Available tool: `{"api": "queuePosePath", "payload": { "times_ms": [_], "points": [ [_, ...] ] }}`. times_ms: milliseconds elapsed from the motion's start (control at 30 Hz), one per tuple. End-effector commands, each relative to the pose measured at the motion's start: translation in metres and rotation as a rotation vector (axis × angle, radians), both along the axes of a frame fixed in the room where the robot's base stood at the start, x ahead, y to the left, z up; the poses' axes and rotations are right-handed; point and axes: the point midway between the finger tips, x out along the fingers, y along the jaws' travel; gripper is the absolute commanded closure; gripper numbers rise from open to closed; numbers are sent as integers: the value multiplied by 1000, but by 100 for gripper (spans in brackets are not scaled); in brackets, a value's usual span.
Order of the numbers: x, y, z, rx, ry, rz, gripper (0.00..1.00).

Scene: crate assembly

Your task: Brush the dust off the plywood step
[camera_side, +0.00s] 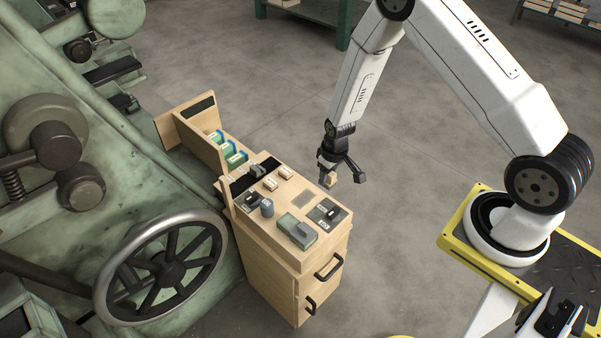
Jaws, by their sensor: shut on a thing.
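A plywood cabinet (318,258) stands left of my arm, with a stepped upper part; I cannot tell which surface is the step. My gripper (328,180) points down near the right edge of the cabinet top. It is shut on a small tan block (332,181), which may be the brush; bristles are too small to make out. I cannot tell if it touches the cabinet. A greyish patch (303,199) lies on the top left of the gripper; I cannot tell if it is dust.
The cabinet top carries a green-grey box (297,231), a dark cylinder (267,208), dark tool holders (327,212) and small pale blocks (270,184). Green containers (236,158) sit behind. A green machine with a handwheel (164,262) stands close at left.

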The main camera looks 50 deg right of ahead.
Motion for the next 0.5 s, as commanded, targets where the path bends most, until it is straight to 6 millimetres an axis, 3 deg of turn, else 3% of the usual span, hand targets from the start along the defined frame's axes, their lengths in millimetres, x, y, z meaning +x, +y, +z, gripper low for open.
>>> {"api": "queuePosePath", "payload": {
  "times_ms": [133, 167, 300, 500],
  "points": [
    [0, 0, 0, 0, 0, 0, 100],
    [0, 0, 0, 0, 0, 0, 55],
    [0, 0, 0, 0, 0, 0, 98],
    [3, -1, -2, 0, 0, 0, 98]
  ]
}}
